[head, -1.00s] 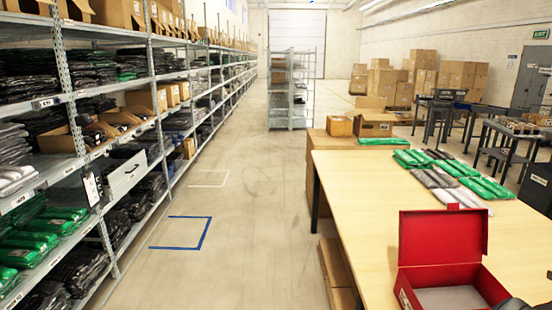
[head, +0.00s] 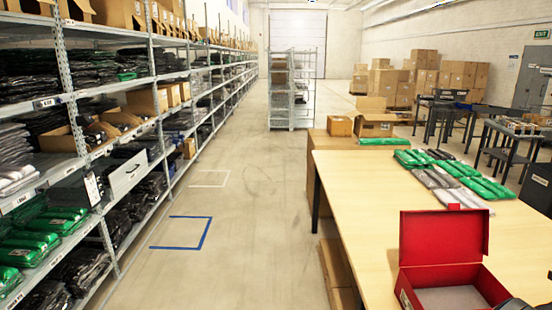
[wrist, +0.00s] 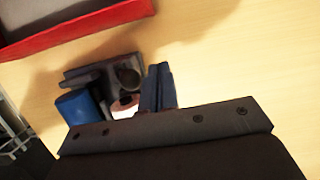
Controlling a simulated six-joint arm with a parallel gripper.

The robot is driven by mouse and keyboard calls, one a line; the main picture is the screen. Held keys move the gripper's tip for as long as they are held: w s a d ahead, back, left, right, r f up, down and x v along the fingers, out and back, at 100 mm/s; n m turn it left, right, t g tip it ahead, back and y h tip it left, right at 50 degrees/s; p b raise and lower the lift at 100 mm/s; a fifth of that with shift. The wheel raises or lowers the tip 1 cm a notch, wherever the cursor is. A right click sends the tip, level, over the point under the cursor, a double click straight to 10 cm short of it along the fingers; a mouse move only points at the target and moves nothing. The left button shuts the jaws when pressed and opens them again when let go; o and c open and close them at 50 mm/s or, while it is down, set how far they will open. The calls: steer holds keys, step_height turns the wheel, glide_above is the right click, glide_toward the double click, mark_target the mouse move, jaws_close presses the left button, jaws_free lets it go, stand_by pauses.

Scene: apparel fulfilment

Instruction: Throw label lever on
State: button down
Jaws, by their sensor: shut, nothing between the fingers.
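My gripper (wrist: 158,72) shows in the wrist view, its dark blue fingers together and empty, pointing over the pale table. Just left of the fingers is a small dark grey device (wrist: 103,74) with a round grey part on top. A pale pinkish roll-like part (wrist: 125,106) and a blue rounded piece (wrist: 76,106) sit beside it, partly hidden by my gripper's body. I cannot tell which part is the label lever, its position, or whether the fingers touch the device. The head view does not clearly show the device or the fingers.
An open red box (head: 443,237) stands on the wooden table (head: 375,220); its red edge also shows in the wrist view (wrist: 90,27). Green and grey packed garments (head: 455,178) lie farther back. Shelving (head: 68,85) lines the left. The table's near left part is clear.

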steer(key=shift+a, duration=0.6)
steer(key=shift+a+r, duration=0.3)
steer(key=shift+a, duration=0.4)
steer(key=shift+a+r, duration=0.1)
steer(key=shift+a, duration=0.55)
